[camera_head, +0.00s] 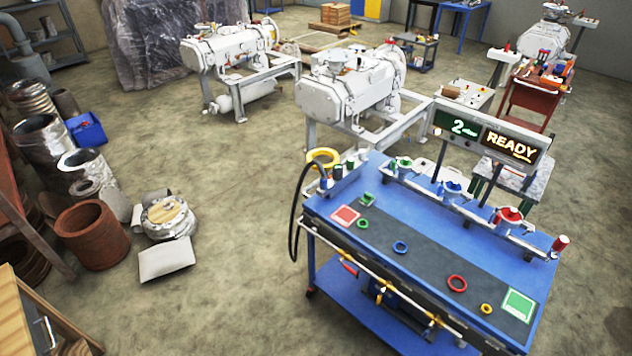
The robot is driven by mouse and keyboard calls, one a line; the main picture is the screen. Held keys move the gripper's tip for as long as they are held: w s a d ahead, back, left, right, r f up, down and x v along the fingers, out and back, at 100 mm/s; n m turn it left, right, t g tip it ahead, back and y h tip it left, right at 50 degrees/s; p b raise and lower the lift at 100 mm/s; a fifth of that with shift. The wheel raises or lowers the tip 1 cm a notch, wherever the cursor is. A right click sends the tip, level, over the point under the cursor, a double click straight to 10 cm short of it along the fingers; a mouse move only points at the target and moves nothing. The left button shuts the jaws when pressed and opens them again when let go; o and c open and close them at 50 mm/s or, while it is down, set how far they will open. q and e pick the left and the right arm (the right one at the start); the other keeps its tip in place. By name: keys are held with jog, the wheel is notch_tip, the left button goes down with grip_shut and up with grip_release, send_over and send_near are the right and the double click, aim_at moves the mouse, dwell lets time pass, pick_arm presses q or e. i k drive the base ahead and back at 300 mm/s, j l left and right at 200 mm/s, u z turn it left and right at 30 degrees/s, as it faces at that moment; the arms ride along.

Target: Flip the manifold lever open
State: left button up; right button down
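A blue workbench cart (325,205) stands at the lower right in the head view. A silver pipe manifold (425,190) runs along its back edge, carrying a green fitting (403,163), a blue fitting (453,188) and a red fitting (510,215). A red-tipped handle (561,243) stands at its right end. Neither of my grippers is in view.
Coloured rings and pads, such as the red pad (345,216) and green pad (518,305), lie on the dark mat. A sign (487,138) reads "READY". A black hose (297,210) hangs at the cart's left. Drums (92,235) crowd the left; the floor between is mostly clear.

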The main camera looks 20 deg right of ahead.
aim_at(429, 325)
jog(key=z, duration=1.05)
jog(key=i+j, duration=0.05)
jog(key=j, duration=0.05)
